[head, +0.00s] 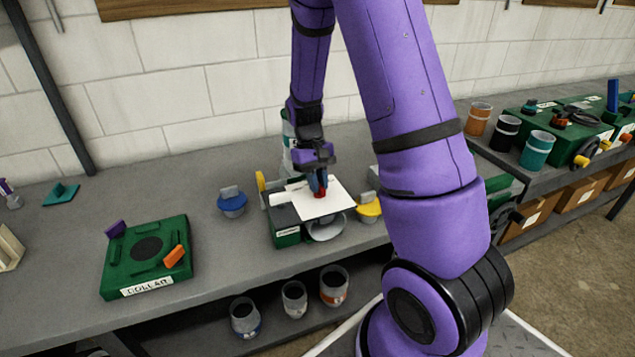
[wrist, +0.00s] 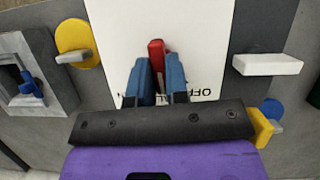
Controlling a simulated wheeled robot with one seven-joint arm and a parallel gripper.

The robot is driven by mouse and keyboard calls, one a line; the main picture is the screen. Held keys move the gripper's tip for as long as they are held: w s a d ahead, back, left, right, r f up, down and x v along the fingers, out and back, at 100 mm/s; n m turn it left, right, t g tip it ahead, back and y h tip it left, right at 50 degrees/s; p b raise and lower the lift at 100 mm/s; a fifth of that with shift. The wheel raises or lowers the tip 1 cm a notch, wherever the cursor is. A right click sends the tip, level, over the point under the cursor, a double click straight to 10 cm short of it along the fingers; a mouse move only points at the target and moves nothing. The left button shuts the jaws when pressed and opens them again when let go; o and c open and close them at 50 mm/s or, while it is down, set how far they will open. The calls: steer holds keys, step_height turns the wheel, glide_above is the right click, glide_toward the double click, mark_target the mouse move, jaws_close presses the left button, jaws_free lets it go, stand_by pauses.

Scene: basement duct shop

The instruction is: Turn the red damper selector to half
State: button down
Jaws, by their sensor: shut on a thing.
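The red damper selector (head: 320,193) is a small red lever on a white plate (head: 337,203) on top of a green and grey box. In the wrist view the red lever (wrist: 156,48) stands between the two blue fingertips of my gripper (wrist: 159,72). My gripper (head: 317,182) is shut on the lever from above. The lever's far end shows just beyond the fingers. Upside-down black lettering reading "OFF" shows beside the right finger in the wrist view. Other markings are hidden by my gripper, so the lever's setting cannot be read.
A blue-capped piece (head: 231,203) and a yellow one (head: 368,208) flank the selector's box. A white block (wrist: 267,64) is right of the plate. Several cans sit on a lower shelf.

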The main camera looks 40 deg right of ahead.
steer(key=shift+m, duration=0.5)
steer(key=c, duration=1.1)
jaws_free()
steer(key=shift+r, duration=0.1)
steer(key=v, duration=1)
steer(key=shift+d+r, duration=0.3)
